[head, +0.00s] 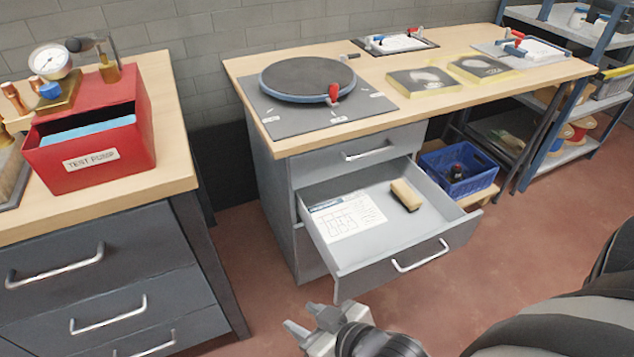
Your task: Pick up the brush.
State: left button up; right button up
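The brush (406,195) is a small block with a tan top and a dark lower edge. It lies in the open grey drawer (375,262), toward the drawer's right back part. My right gripper (302,317) is at the bottom of the head view, in front of and below the drawer, to the left of its handle. Its two fingers are apart with nothing visible between them, and it is clear of the brush. My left gripper is not in view.
A printed sheet (345,217) lies left of the brush in the drawer. The drawer front with its handle (420,256) stands between my gripper and the brush. A blue crate (458,186) sits right of the drawer. A red test pump (90,150) stands on the left bench.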

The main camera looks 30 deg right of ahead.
aim_at(403, 192)
jog(key=u, duration=2.95)
jog(key=k, duration=2.95)
jog(key=z, duration=1.4)
jog(key=i, duration=0.5)
jog(key=z, duration=0.15)
